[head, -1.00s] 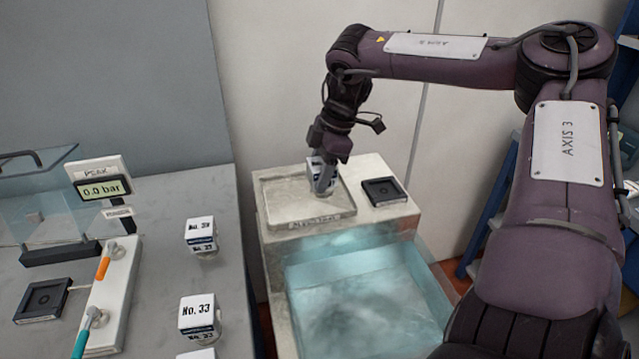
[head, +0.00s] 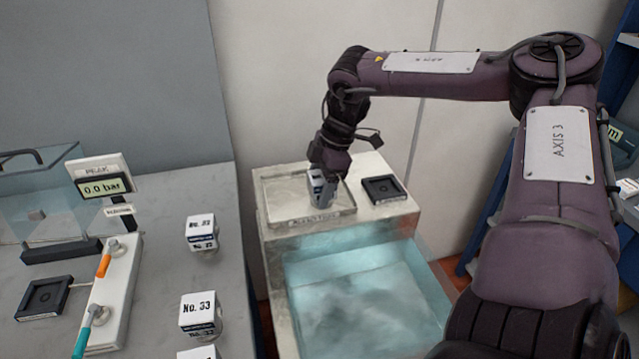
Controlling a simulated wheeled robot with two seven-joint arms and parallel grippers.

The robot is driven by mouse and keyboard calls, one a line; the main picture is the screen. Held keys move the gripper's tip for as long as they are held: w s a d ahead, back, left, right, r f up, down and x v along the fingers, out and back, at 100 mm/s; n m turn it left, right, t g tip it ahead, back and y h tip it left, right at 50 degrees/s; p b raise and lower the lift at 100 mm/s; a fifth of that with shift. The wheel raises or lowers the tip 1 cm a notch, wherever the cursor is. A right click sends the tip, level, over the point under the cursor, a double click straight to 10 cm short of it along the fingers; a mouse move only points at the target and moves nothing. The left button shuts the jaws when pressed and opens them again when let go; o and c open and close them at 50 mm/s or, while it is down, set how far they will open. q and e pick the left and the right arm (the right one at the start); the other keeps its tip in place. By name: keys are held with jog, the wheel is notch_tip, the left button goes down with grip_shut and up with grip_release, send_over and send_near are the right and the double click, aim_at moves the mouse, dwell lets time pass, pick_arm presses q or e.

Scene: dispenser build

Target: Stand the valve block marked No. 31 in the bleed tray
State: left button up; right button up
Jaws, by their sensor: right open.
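My right gripper (head: 323,200) is open, low over the shallow pale tray (head: 345,205) on the bench at the centre. A small white block with dark marking (head: 318,178) is between or just behind its fingers, largely hidden; its number cannot be read, and I cannot tell whether it touches the tray floor. The label on the tray's front edge is too blurred to read. A white block (head: 201,228) on the grey table has a blurred number. The block marked No. 33 (head: 197,308) stands nearer. My left gripper is not in view.
A black square pad (head: 384,189) lies right of the tray. A clear blue-tinted basin (head: 365,290) is in front. On the left table are a gauge reading 0.0 bar (head: 101,186), a white valve manifold (head: 112,300), a black fixture (head: 43,298) and a clear box (head: 50,200).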

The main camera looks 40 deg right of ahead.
jog(key=shift+d+r, duration=0.1)
jog(key=shift+r, duration=0.35)
jog(key=v, duration=1.1)
jog(key=shift+r, duration=0.2)
jog(key=shift+s+f, duration=0.1)
jog(key=shift+s, duration=0.05)
